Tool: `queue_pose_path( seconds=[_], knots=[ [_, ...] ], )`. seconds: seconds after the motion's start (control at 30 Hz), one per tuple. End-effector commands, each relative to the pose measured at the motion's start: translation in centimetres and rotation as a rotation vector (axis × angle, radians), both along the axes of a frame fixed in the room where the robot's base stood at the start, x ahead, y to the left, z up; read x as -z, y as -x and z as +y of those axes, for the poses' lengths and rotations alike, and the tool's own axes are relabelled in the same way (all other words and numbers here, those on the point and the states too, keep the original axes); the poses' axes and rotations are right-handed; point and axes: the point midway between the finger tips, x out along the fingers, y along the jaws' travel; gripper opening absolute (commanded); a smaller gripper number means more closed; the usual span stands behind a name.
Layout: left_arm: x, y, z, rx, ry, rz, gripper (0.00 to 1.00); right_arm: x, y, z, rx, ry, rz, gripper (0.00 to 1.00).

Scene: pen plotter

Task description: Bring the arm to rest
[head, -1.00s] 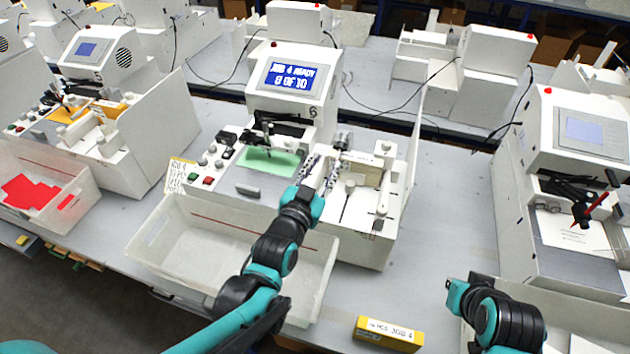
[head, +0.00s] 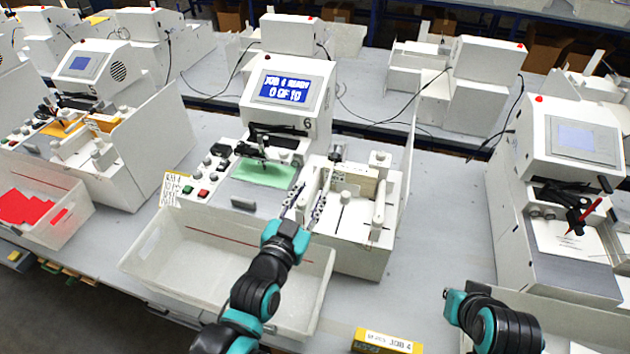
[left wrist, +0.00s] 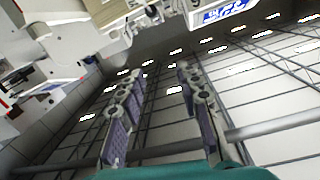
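My left gripper (head: 308,196) is open and empty, above the front edge of the middle plotter (head: 285,130), numbered 6. In the left wrist view its two fingers (left wrist: 160,80) stand apart with nothing between them. The plotter's screen (head: 284,89) reads "JOB 4 READY 0 OF 10". A green sheet (head: 265,174) lies on its bed under the dark pen carriage. My right arm (head: 490,318) is at the lower right; its fingers cannot be made out.
An empty white bin (head: 155,240) stands before the middle plotter, under my left arm. A yellow box marked "JOB 4" (head: 388,341) lies at the front edge. Another plotter (head: 570,140) with a red pen stands right; one (head: 105,80) stands left, near a bin with red sheets (head: 25,208).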

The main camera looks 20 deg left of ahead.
Motion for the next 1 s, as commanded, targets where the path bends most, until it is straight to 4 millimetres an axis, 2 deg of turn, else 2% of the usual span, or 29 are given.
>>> queue_pose_path(
  seconds=[0.17, 0.27, 0.37, 0.43, 0.5, 0.63, 0.7, 0.8, 1.0],
  knots=[
    [0.1, 0.0, 0.0, 0.0, 0.001, 0.003, 0.34, 0.0, 0.0, 0.0, 0.0, 0.0, 0.0, 0.0],
    [1.2, -0.1, -0.1, 0.006, 0.009, 0.06, 0.34, 0.3, 0.0, 0.0, 0.0, 0.0, 0.0, 0.0],
    [4.1, 0.3, -0.2, 0.008, 0.034, 0.217, 0.34, 1.0, 0.0, 0.0, 0.0, 0.0, 0.0, 0.0],
    [6.6, 1.2, 0.1, -0.003, 0.058, 0.367, 0.34, 1.5, 0.0, 0.0, 0.0, 0.0, 0.0, 0.0],
    [8.8, 2.8, 0.5, -0.027, 0.083, 0.517, 0.34, 2.0, 0.0, 0.0, 0.0, 0.0, 0.0, 0.0],
    [11.3, 6.4, 1.5, -0.09, 0.117, 0.742, 0.34, 2.7, 0.0, 0.0, 0.0, 0.0, 0.0, 0.0],
    [11.9, 8.0, 1.9, -0.119, 0.13, 0.822, 0.34, 2.9, 0.0, 0.0, 0.0, 0.0, 0.0, 0.0],
    [12.2, 9.2, 2.2, -0.144, 0.137, 0.879, 0.34, 2.9, 0.0, 0.0, 0.0, 0.0, 0.0, 0.0],
    [12.3, 9.5, 2.2, -0.148, 0.139, 0.889, 0.34, 2.8, 0.0, 0.0, 0.0, 0.0, 0.0, 0.0]
  ],
)
